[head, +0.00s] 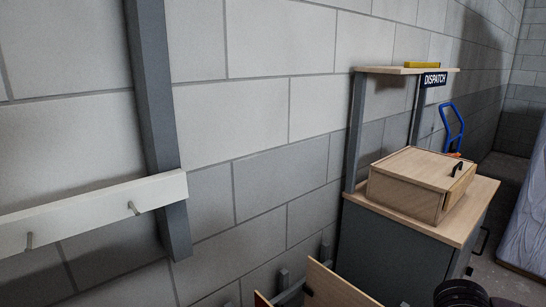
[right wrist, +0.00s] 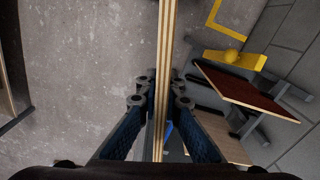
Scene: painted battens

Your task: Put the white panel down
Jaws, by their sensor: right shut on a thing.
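In the right wrist view my right gripper (right wrist: 161,92) is shut on a panel (right wrist: 165,38). The panel is edge-on to the camera, a thin strip of pale and brown layers running up and down the picture between the fingers. Its faces are hardly visible, so I cannot confirm the white colour. Bare grey floor lies beyond it on the left. I cannot make out the held panel in the head view. My left gripper is not in view.
A pale batten (head: 84,214) with metal pegs crosses a grey post (head: 155,110). A wooden box (head: 410,180) stands on the dispatch cabinet at right. A wooden panel (head: 338,287) stands at the bottom. A dark red panel (right wrist: 243,86) and yellow fitting (right wrist: 235,57) are right of my gripper.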

